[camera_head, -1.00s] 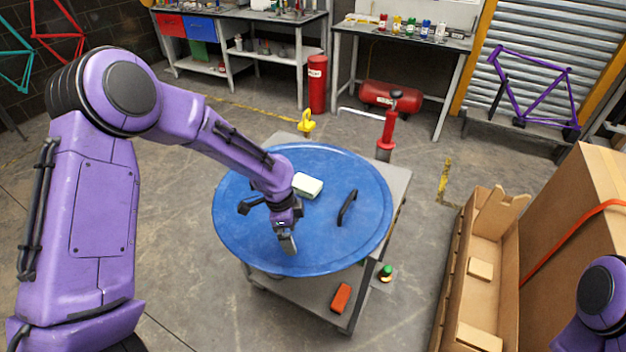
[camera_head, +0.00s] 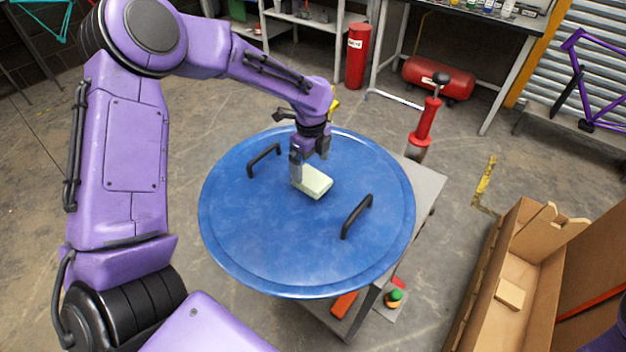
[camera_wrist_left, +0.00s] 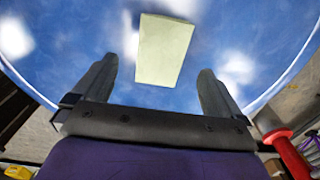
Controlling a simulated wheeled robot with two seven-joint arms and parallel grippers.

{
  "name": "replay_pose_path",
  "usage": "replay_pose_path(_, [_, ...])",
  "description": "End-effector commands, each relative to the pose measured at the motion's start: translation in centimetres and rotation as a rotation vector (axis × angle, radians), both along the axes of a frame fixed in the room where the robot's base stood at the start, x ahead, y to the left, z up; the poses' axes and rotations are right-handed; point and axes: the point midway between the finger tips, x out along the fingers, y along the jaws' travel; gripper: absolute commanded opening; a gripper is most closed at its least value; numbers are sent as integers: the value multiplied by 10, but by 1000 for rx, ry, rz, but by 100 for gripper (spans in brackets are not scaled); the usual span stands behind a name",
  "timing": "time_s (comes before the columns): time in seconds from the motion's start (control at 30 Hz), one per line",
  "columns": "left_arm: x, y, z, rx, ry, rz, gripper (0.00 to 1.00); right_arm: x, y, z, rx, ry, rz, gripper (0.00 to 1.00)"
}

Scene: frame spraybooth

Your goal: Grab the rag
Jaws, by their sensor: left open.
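The rag (camera_head: 314,182) is a pale yellow-green folded block lying on a round blue lid or tray (camera_head: 270,235) with two black handles. My left gripper (camera_head: 309,165) is above the lid, at the far-left side of the rag in the head view. In the left wrist view the rag (camera_wrist_left: 163,50) lies ahead of the open fingers (camera_wrist_left: 158,85), roughly centred between them. Nothing is between the fingers. The gap between the fingertips and the surface is hard to judge. My right gripper is not in view.
Black handles stand up on the lid left (camera_head: 264,160) and right (camera_head: 356,216) of the rag. The lid rests on a grey cart (camera_head: 425,190). A red pump-like tool (camera_head: 427,122) stands behind it. An open cardboard box (camera_head: 510,265) is at the right.

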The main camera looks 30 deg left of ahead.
Motion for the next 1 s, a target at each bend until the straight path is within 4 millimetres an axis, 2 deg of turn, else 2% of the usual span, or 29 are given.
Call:
replay_pose_path(0.3, [-4,-3,-50,-1,2,0,100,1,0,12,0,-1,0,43])
replay_pose_path(0.57, [-3,-3,-56,-1,-1,0,100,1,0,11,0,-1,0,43])
replay_pose_path(0.6, [-3,-3,-56,-1,-1,0,94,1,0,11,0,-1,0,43])
replay_pose_path(0.67, [-3,-3,-56,-1,-1,0,74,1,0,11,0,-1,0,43])
replay_pose_path(0.7, [-3,-3,-56,-1,-1,0,61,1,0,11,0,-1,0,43])
replay_pose_path(0.77, [-3,-3,-56,-1,-1,0,44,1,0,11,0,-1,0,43])
replay_pose_path(1.0, [-3,-3,-56,-1,-1,0,44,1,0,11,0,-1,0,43])
